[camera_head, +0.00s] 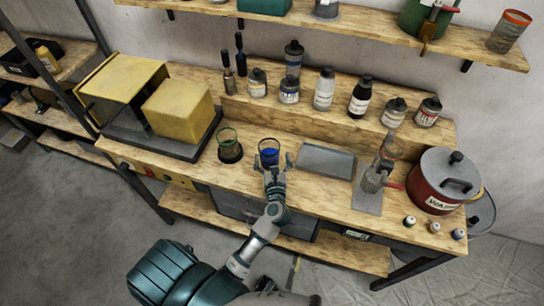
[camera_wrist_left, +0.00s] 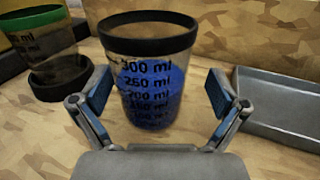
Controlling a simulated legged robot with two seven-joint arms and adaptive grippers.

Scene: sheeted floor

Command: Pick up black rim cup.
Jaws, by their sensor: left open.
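The black rim cup (camera_head: 269,155) stands upright on the wooden workbench. It is clear, has black millilitre marks and holds something blue. In the left wrist view the black rim cup (camera_wrist_left: 150,80) is centred between the two fingers. My left gripper (camera_head: 273,165) is at the near side of the cup. In the left wrist view my left gripper (camera_wrist_left: 160,95) is open, with one finger on each side of the cup; whether they touch it I cannot tell. My right gripper does not show.
A green rim cup (camera_head: 229,145) stands left of the black rim cup. A grey metal tray (camera_head: 326,160) lies to its right. A yellow block machine (camera_head: 180,112) is farther left. Several bottles (camera_head: 324,90) stand on the raised ledge behind. A red pot (camera_head: 442,185) is at right.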

